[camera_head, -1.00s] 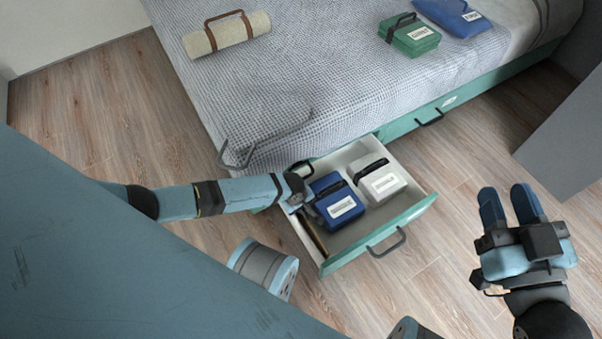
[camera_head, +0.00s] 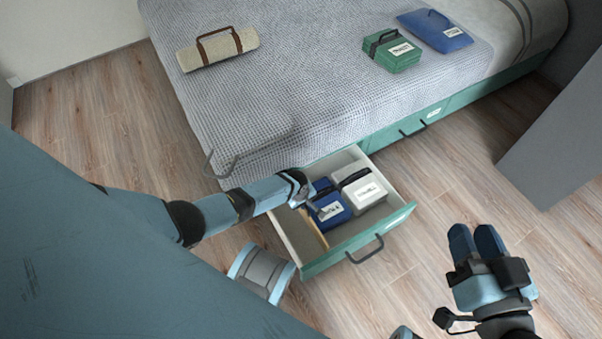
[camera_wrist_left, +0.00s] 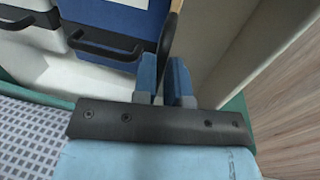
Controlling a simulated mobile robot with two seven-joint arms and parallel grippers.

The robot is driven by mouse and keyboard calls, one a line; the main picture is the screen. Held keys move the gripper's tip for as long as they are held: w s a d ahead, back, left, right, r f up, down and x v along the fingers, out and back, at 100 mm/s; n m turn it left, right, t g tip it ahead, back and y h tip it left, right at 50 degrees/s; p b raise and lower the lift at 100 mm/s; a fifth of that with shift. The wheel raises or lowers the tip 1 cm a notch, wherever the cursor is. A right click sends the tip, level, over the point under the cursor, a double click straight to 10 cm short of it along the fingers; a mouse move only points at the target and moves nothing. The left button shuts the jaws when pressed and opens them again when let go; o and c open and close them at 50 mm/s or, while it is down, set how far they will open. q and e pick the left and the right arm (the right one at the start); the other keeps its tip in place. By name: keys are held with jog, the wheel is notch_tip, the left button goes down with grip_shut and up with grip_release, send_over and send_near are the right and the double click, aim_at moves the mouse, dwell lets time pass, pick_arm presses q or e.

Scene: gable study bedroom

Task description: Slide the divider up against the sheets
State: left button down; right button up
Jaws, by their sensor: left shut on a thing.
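The divider (camera_head: 314,231) is a thin tan panel in the pulled-out drawer, left of a blue pack (camera_head: 330,212) with a white label. A white pack (camera_head: 369,192) lies close on the blue pack's right. My left gripper (camera_head: 309,208) reaches in over the drawer's left side and is shut on the divider's upper edge, hiding part of it. In the left wrist view the fingers (camera_wrist_left: 166,82) close on a dark edge, with the blue pack (camera_wrist_left: 125,18) just to its left. My right gripper (camera_head: 475,240) hangs empty over the floor, fingers together.
The drawer (camera_head: 352,247) has a green front with a dark handle; its left part is empty. The grey-covered bed (camera_head: 290,90) stands behind, carrying a rolled beige mat (camera_head: 218,50), a green case (camera_head: 393,54) and a blue pouch (camera_head: 436,31). Wooden floor is clear at right.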

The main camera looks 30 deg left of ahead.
pick_arm(q)
jog(key=shift+w+d, duration=0.45)
jog(key=shift+w, duration=0.35)
pick_arm(e)
jog(key=shift+w+d, duration=0.1)
jog(key=shift+w, duration=0.45)
pick_arm(q)
jog(key=c, duration=1.2)
grip_release()
jog(key=shift+s+a, duration=0.1)
jog(key=shift+o, duration=0.2)
pick_arm(e)
jog(key=shift+s+r, duration=0.15)
jog(key=shift+r, duration=0.1)
